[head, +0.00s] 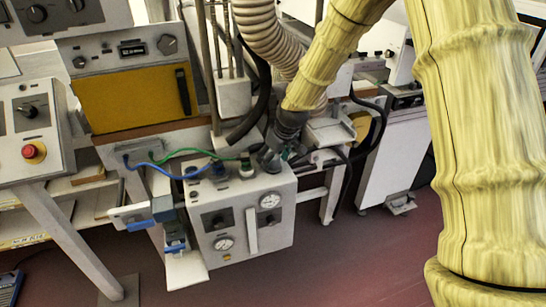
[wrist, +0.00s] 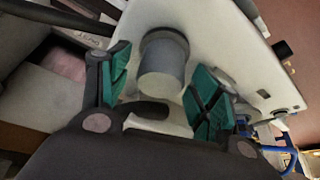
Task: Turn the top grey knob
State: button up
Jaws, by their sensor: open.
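A grey cylindrical knob (wrist: 163,68) stands up from a pale panel surface in the wrist view. My gripper (wrist: 160,90) is open, with one green-padded finger on each side of the knob. A gap shows between the knob and each pad, and I see no contact. In the head view my gripper (head: 270,160) is at the top of the pale control box (head: 270,238). There the knob is hard to tell apart from the gripper.
The box front has gauges (head: 269,201), dark knobs and a white handle. Blue and green cables run to its top on the left. A ribbed hose (head: 268,40) and a black hose hang close behind my arm. Red floor (head: 330,265) is clear to the right.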

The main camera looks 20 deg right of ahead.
jog(key=c, duration=1)
jog(key=m+h+p, duration=0.1)
jog(key=m, duration=0.1)
jog(key=m+p, duration=0.2)
jog(key=shift+r+m+h, duration=0.2)
jog(key=shift+m+h, duration=0.1)
jog(key=shift+h, duration=0.1)
jog(key=shift+f+m+h+p, duration=0.1)
jog(key=shift+m+h+p, duration=0.9)
jog(key=shift+m, duration=0.9)
jog(key=shift+w+m, duration=0.1)
jog(key=shift+m, duration=0.2)
jog(key=o, duration=1)
jog(key=shift+f, duration=0.1)
